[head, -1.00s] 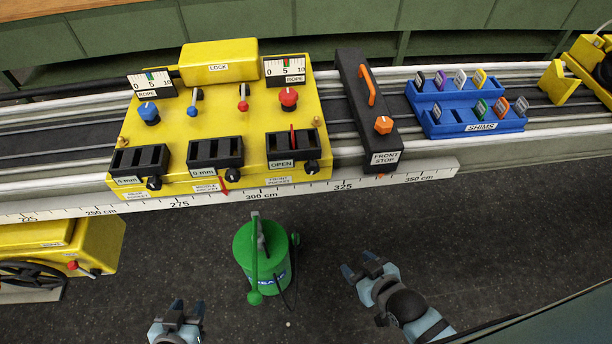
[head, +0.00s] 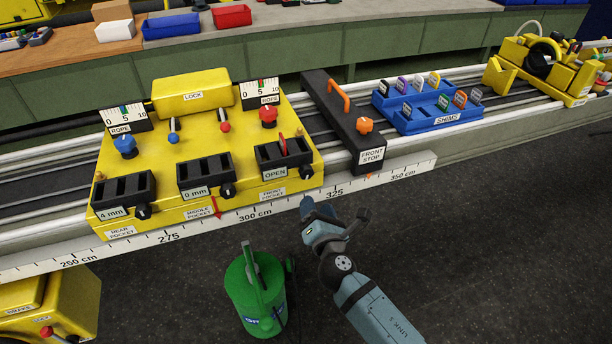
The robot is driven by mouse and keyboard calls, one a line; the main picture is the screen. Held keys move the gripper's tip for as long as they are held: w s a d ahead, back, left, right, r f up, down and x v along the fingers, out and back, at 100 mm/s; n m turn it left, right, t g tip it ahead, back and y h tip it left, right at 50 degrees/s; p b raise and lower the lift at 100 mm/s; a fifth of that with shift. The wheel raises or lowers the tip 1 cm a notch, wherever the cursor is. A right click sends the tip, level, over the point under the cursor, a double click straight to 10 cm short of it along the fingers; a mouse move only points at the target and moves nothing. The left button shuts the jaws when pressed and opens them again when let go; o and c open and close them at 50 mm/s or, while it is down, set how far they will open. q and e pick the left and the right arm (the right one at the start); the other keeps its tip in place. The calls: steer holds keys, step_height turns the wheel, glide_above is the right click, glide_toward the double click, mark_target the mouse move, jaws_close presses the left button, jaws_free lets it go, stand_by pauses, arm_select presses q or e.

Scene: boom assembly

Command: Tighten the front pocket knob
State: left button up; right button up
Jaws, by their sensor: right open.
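The yellow carriage (head: 195,203) sits on the rails, with three black pockets along its front. The front pocket (head: 270,158) is the rightmost, marked OPEN, and a thin red piece (head: 283,144) stands up in it. Its black front pocket knob (head: 306,171) is at the pocket's lower right corner, with a white mark on it. My right gripper (head: 316,207) is open and empty. In the picture it is just below the knob, by the scale's edge, and apart from the knob. My left gripper is out of view.
The black front stop (head: 344,125) with its orange handle and knob stands right of the carriage. A blue shim rack (head: 428,110) is further right. The white scale (head: 225,223) edges the rail. A green canister vacuum (head: 256,292) stands on the floor below.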

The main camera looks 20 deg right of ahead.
mark_target(307, 175)
steer(key=w, duration=0.8)
steer(key=w+d, duration=0.1)
steer(key=w, duration=0.3)
steer(key=shift+w+p, duration=0.1)
steer(key=shift+p, duration=0.2)
steer(key=c, duration=0.7)
steer(key=shift+o, duration=0.2)
